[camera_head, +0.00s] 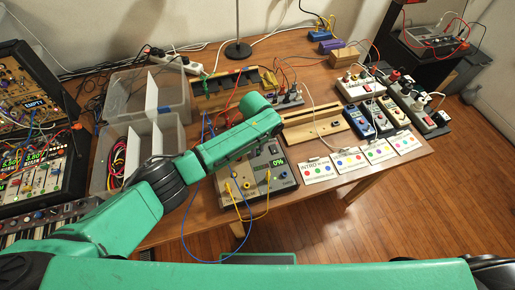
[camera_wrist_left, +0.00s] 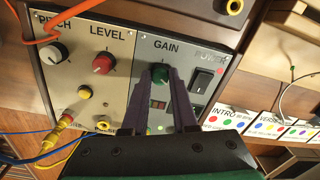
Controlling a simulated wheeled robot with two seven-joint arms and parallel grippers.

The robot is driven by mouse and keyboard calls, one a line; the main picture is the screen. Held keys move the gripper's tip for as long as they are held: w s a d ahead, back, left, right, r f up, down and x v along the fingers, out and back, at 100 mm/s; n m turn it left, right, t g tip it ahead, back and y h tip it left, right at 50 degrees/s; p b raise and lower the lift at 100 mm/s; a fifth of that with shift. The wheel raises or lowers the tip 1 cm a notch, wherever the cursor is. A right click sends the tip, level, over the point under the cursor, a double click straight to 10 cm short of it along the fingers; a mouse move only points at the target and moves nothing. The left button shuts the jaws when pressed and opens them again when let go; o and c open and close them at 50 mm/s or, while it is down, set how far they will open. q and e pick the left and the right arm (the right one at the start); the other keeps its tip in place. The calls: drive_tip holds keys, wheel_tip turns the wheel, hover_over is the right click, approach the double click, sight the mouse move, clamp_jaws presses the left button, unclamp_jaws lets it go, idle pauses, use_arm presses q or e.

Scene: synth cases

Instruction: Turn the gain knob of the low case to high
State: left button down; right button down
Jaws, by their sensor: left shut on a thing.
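The low case (camera_head: 231,208) is a grey panel on the front of the wooden table, and its green display (camera_head: 279,162) reads 0%. In the head view my left arm reaches over the case and hides the knob. The knob's pointer is too small to read. My right gripper is not in view.
The red level knob (camera_wrist_left: 103,63) and white pitch knob (camera_wrist_left: 55,53) lie left of the gain knob, and a black power switch (camera_wrist_left: 202,80) lies right. Yellow cables (camera_head: 245,205) hang at the case's front. Label cards (camera_head: 318,170) lie to its right.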

use_arm(q)
drive_tip(key=shift+w+r+m, duration=0.1)
drive_tip(key=shift+m, duration=1.1)
drive_tip(key=c, duration=0.7)
unclamp_jaws()
drive_tip(key=r, duration=0.4)
drive_tip(key=r+b, duration=0.1)
drive_tip(key=r, duration=0.9)
drive_tip(key=shift+s+a+r+b, duration=0.2)
drive_tip(key=shift+a+r+b, duration=0.05)
drive_tip(key=shift+b, duration=0.05)
drive_tip(key=shift+f, duration=0.1)
